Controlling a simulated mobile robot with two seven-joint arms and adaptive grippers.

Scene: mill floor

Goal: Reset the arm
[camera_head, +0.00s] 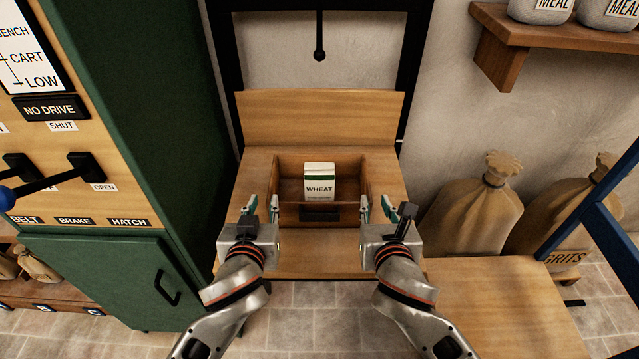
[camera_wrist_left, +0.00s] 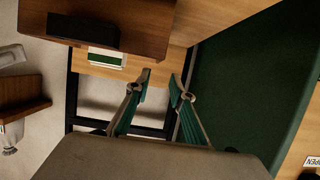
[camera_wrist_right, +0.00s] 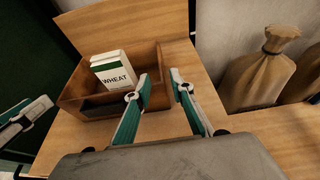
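My left gripper (camera_head: 261,205) is in front of the left side of an open wooden tray (camera_head: 343,215) on the bench. Its fingers are apart with nothing between them, as the left wrist view (camera_wrist_left: 159,84) shows. My right gripper (camera_head: 376,208) is at the tray's right side, also with fingers apart and empty in the right wrist view (camera_wrist_right: 160,82). A white and green WHEAT box (camera_head: 319,184) stands upright in the tray. Whether any finger touches the tray walls is hard to tell.
A green cabinet (camera_head: 165,90) with levers (camera_head: 60,176) stands at left. Sacks (camera_head: 473,207) and a blue frame (camera_head: 600,215) are at right. The lower wooden surface (camera_head: 500,310) at right is bare.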

